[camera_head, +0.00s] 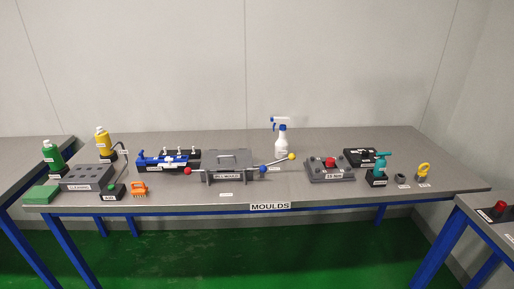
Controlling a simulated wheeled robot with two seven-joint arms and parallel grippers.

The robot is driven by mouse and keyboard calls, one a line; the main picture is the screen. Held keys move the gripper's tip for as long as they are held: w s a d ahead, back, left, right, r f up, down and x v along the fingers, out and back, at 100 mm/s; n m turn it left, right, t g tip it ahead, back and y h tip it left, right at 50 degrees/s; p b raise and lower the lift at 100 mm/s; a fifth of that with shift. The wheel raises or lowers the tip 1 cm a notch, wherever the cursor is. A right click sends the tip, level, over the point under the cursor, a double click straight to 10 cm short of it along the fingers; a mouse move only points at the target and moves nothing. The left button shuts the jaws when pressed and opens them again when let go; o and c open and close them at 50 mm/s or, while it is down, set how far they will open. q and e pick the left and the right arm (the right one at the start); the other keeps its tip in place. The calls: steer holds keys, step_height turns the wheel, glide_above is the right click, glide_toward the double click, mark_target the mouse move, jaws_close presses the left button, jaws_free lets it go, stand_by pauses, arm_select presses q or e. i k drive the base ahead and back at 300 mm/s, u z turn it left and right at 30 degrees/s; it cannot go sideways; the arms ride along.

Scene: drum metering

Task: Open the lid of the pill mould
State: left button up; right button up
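The pill mould (229,160) is a grey block on the table, a little left of the picture's middle, with a white label on its front. Its flat top appears to be a lid lying closed, with a small handle-like shape on it. Rods with a red knob (187,171), a blue knob (263,169) and a yellow knob (291,156) stick out around it. Neither my left nor my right gripper is in view.
The table (330,143) carries a blue clamp-like device (160,160) close left of the mould, a spray bottle (281,140) behind right, and a red-button box (329,168) to the right. An orange brush (139,189) lies front left.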

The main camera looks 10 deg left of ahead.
mark_target(230, 160)
steer(key=z, duration=0.8)
steer(key=i, duration=0.5)
steer(key=u, duration=0.05)
